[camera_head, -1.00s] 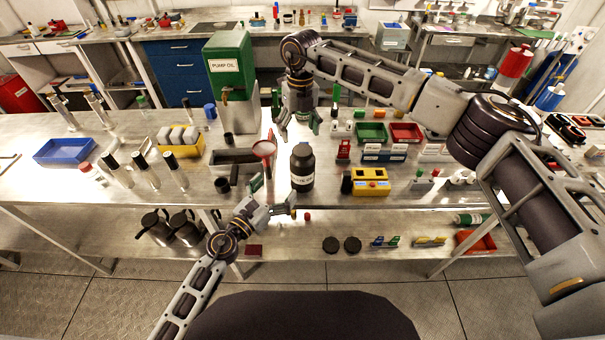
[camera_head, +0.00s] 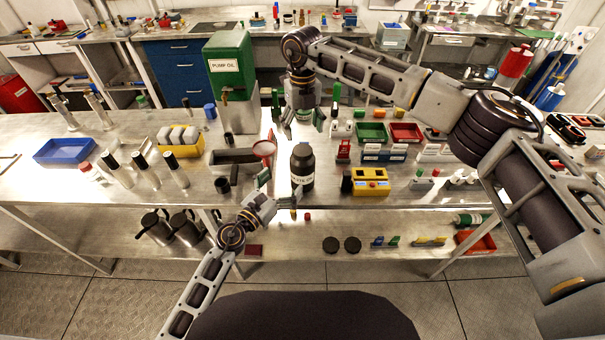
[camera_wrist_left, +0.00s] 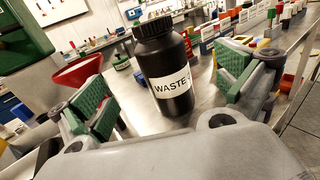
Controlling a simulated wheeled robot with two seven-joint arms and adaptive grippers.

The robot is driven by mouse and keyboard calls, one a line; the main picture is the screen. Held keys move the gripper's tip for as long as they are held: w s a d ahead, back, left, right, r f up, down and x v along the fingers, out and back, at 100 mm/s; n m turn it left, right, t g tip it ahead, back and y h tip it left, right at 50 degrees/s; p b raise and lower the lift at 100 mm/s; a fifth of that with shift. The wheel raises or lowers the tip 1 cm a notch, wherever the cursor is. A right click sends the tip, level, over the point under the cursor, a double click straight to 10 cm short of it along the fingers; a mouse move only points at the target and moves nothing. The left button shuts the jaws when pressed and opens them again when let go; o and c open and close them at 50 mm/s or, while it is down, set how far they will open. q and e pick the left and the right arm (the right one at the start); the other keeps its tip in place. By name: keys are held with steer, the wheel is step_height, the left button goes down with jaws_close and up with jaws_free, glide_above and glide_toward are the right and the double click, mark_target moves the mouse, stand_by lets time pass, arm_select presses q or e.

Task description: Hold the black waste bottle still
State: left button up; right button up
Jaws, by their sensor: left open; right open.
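The black waste bottle (camera_head: 302,167) stands upright on the steel bench, capped, with a white "WASTE" label. It also shows in the left wrist view (camera_wrist_left: 164,66), centred between the two green-padded fingers. My left gripper (camera_head: 280,192) is open, in front of the bottle and slightly to its left. In the left wrist view (camera_wrist_left: 168,92) a gap shows on each side between the pads and the bottle. My right gripper (camera_head: 301,122) is open and points down above the bench, behind the bottle.
A red funnel (camera_head: 264,149) stands close left of the bottle, by a dark grey tray (camera_head: 233,157). The green pump oil container (camera_head: 231,62) is behind. A yellow block (camera_head: 371,182) sits to the right. The bench's front edge lies just ahead of the bottle.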

mark_target(302, 161)
arm_select(q)
steer(key=shift+x, duration=5.55)
steer(key=shift+a, duration=0.1)
